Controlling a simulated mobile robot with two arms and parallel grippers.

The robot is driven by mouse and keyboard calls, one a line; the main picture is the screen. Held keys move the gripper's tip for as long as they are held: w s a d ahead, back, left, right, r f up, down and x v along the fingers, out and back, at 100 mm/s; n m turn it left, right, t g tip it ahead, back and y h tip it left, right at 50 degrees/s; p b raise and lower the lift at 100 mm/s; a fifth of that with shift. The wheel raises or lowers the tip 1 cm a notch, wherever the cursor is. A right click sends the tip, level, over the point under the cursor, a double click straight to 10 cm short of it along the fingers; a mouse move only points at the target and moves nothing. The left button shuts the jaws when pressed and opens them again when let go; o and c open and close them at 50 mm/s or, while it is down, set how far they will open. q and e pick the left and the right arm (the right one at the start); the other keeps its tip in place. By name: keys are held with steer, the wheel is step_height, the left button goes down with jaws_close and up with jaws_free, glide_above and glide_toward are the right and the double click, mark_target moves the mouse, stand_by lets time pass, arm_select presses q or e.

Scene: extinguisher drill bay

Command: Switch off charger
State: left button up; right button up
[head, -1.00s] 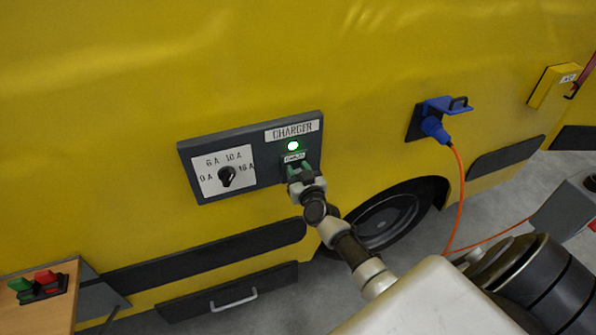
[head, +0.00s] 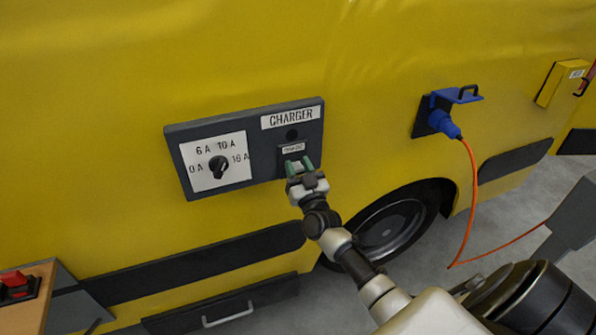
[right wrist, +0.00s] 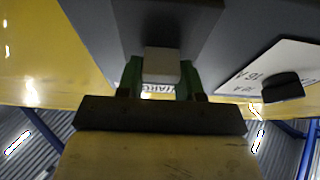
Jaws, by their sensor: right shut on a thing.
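The dark grey charger panel (head: 262,170) is on the yellow vehicle side, with a "CHARGER" label (head: 291,117) at its upper right. The round lamp (head: 292,134) below that label is dark. My right gripper (head: 299,166) is at the panel just below the lamp, its green fingers at the small label there. In the right wrist view, a pale block-shaped switch (right wrist: 162,62) sits between the two green fingers (right wrist: 160,80), which are shut on it. In the head view the gripper hides the switch. My left gripper is in neither view.
A black rotary knob (head: 218,167) with ampere markings is left on the panel. A blue plug (head: 443,123) with an orange cable (head: 474,200) is to the right. A handled drawer (head: 228,315) is below. A red switch box (head: 14,284) sits on a wooden surface at lower left.

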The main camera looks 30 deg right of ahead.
steer(key=o, duration=0.9)
steer(key=shift+o, duration=0.2)
steer(key=b+v, duration=0.2)
steer(key=v, duration=0.8)
steer(key=shift+s, duration=0.4)
steer(key=shift+f, duration=0.2)
steer(key=s+a+f+n+g+y, duration=0.1)
steer(key=s+a+f+g+y, duration=0.15)
steer(key=f, duration=0.85)
steer(key=s+a+f+n+g+y, duration=0.15)
steer(key=s+f+g, duration=0.25)
steer(key=f, duration=0.6)
steer(key=s+a+f+n+g+y, duration=0.1)
steer(key=s+a+f+g, duration=0.25)
steer(key=f, duration=0.75)
steer(key=s+a+f+g, duration=0.1)
steer(key=s+f+g, duration=0.2)
steer(key=s+f, duration=0.3)
steer(key=s+a+f+n+g, duration=0.1)
steer(key=s+f+g, duration=0.2)
steer(key=s, duration=1.1)
steer(key=s+a+f+g, duration=0.1)
steer(key=s+f+g, duration=0.3)
steer(key=s+f, duration=0.4)
steer(key=s, duration=0.3)
steer(key=shift+a+f, duration=0.4)
